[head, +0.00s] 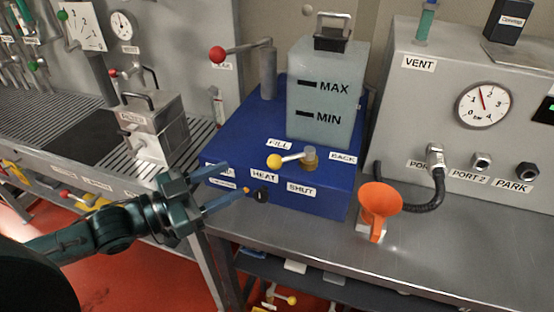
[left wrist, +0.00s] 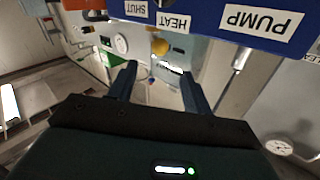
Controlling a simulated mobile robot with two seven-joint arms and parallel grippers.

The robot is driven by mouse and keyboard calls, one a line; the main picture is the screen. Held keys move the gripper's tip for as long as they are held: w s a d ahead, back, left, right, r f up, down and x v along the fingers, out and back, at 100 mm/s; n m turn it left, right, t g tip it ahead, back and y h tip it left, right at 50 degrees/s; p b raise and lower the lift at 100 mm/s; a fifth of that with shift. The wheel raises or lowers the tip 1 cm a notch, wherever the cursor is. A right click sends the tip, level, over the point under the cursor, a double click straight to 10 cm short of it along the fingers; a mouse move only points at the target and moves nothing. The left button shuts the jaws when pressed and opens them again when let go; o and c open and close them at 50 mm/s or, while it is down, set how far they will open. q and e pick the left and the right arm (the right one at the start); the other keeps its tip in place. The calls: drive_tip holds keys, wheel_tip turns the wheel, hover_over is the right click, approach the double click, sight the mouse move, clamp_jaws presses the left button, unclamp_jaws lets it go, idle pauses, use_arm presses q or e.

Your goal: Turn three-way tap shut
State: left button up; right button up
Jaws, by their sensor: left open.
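The three-way tap (head: 310,158) stands on the blue box (head: 235,140) in the head view. Its lever points left and ends in a yellow knob (head: 274,161), between the FILL label (head: 279,144) and the HEAT label (head: 264,176). The SHUT label (head: 300,188) is in front of the tap and the BACK label (head: 343,158) to its right. My left gripper (head: 236,178) is open and empty, left of the knob and apart from it. In the left wrist view its fingers (left wrist: 160,72) are spread. My right gripper is not in view.
A grey tank (head: 325,125) marked MAX and MIN stands behind the tap. An orange funnel (head: 380,198) and a black hose (head: 425,207) are to the right. A metal device (head: 150,125) stands left of the box.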

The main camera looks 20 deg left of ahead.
sight(268, 164)
use_arm(q)
drive_tip(key=x, duration=1.1)
drive_tip(key=shift+w+d+p, duration=0.2)
drive_tip(key=shift+w+p, duration=0.05)
drive_tip(key=shift+p, duration=0.15)
drive_tip(key=shift+c, duration=0.2)
clamp_jaws()
